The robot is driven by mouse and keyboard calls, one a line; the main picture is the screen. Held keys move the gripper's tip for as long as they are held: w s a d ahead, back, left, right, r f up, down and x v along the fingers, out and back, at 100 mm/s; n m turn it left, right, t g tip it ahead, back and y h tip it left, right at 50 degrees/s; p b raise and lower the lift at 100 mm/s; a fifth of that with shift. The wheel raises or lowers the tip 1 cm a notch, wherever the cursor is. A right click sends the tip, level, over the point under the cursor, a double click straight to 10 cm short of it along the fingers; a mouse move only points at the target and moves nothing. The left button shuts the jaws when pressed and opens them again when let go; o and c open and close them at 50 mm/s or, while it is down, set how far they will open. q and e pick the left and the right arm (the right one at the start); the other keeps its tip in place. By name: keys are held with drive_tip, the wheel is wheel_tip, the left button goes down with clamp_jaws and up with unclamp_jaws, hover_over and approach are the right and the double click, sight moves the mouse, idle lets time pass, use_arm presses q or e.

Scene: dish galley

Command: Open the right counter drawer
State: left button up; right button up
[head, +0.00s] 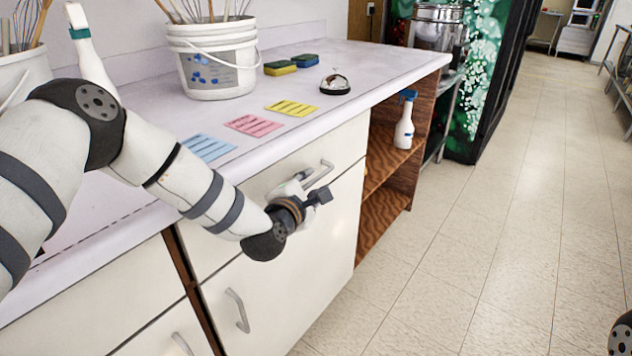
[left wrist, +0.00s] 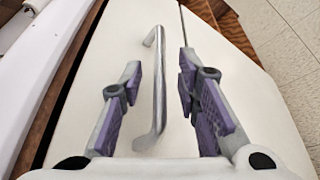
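The right counter drawer (head: 345,147) is the white front under the countertop's right end, and it looks shut. Its metal bar handle (head: 320,174) is partly hidden by my left gripper (head: 304,188), which is at the drawer front. In the left wrist view the handle (left wrist: 159,92) runs lengthwise between the two purple-padded fingers of the left gripper (left wrist: 160,88). The fingers are apart, with a visible gap on each side of the handle, and hold nothing. Whether the fingers reach around the bar in depth is hard to tell. My right gripper is not in view.
Below the drawer is a white cupboard door with its own handle (head: 237,311). Open wooden shelves (head: 384,212) with a spray bottle (head: 404,124) stand to the right. The counter carries a white bucket (head: 212,72), bell (head: 335,84), sponges and coloured notes. The floor (head: 500,230) is clear.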

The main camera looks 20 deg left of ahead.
use_arm(q)
drive_tip(key=shift+x, duration=1.45)
clamp_jaws()
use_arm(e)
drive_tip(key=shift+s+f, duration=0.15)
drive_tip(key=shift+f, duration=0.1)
